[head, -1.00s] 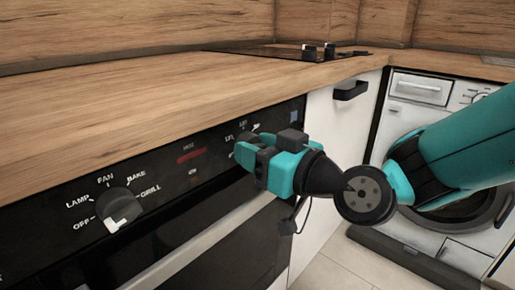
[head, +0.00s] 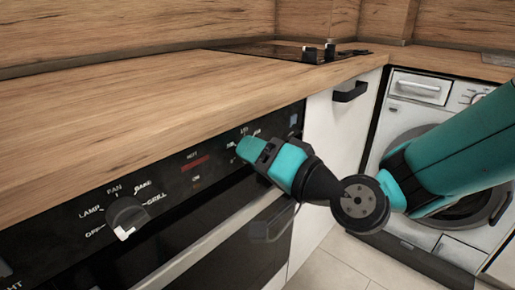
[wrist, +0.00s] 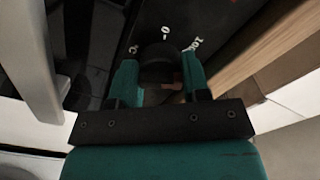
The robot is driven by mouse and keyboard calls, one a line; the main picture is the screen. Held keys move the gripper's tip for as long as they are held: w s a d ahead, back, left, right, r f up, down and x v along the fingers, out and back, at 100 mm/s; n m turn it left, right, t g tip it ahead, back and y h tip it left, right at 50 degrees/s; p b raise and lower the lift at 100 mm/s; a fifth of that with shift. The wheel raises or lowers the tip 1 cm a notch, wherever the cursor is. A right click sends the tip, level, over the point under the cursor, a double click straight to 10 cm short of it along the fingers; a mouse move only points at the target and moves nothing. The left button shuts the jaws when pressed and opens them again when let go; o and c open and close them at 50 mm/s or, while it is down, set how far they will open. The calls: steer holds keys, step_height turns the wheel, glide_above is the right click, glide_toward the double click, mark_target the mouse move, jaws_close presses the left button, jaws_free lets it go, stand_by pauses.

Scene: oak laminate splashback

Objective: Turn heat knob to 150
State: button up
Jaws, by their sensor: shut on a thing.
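The heat knob (wrist: 160,66) is a dark round knob on the black oven panel, seen in the wrist view between the two teal fingers. My gripper (wrist: 159,80) is shut on it, one finger on each side. In the head view my gripper (head: 248,152) reaches the right part of the panel and hides the knob; small white number marks (head: 244,131) show just above it, too small to read surely. In the wrist view a "0" mark stands above the knob and other marks are partly covered. The knob's pointer setting cannot be read.
The mode knob (head: 127,216) with OFF, LAMP, FAN, BAKE and GRILL marks sits at left on the panel. A red display (head: 195,162) lies between. The wooden worktop (head: 150,110) overhangs the panel. The oven handle (head: 268,222) is below; a washing machine (head: 420,115) stands at right.

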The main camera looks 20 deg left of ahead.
steer(key=m+p, duration=0.2)
steer(key=m, duration=0.3)
steer(key=shift+r, duration=0.1)
stand_by(0.4)
steer(key=o, duration=0.9)
steer(key=shift+d, duration=0.1)
steer(key=shift+b+v, duration=7.15)
steer(key=shift+v, duration=1.55)
